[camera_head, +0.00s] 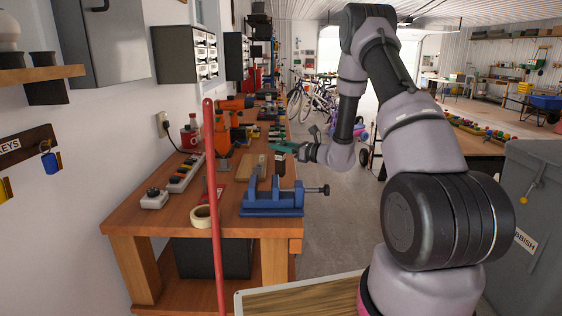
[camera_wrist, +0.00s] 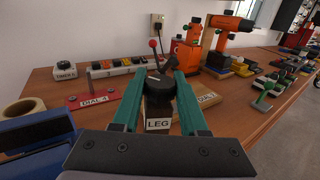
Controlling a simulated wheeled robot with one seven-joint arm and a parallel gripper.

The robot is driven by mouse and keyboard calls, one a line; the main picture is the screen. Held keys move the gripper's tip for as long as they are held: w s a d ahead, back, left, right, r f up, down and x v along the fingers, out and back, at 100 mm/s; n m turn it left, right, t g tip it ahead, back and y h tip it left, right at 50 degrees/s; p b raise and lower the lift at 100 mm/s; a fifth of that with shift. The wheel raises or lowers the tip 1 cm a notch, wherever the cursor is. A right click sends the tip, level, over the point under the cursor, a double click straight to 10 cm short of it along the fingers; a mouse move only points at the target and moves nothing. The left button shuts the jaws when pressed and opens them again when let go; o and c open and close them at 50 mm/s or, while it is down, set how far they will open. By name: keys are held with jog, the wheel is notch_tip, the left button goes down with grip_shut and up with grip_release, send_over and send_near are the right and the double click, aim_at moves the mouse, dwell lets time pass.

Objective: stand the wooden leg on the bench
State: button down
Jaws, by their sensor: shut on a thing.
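The leg is a dark, round-topped piece with a white label reading LEG (camera_wrist: 158,125). In the wrist view it sits between the two green fingers of my gripper (camera_wrist: 156,72), which is shut on it. In the head view the gripper (camera_head: 297,151) reaches in from the right, over the right edge of the wooden bench (camera_head: 130,212). The leg (camera_head: 281,158) shows there as a small dark upright piece with a pale label, behind the blue vise.
The blue vise (camera_head: 272,202) stands at the bench's near end, beside a tape roll (camera_head: 203,216). A board marked DIAL-2 (camera_wrist: 208,101) and a red DIAL-4 plate (camera_wrist: 92,99) lie near the leg. Orange drills (camera_wrist: 232,38) stand farther back. A red pole (camera_head: 213,200) rises in front.

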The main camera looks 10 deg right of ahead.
aim_at(284, 158)
jog(key=shift+f, duration=2.15)
jog(key=shift+c, duration=2.2)
grip_release()
jog(key=shift+f, duration=0.15)
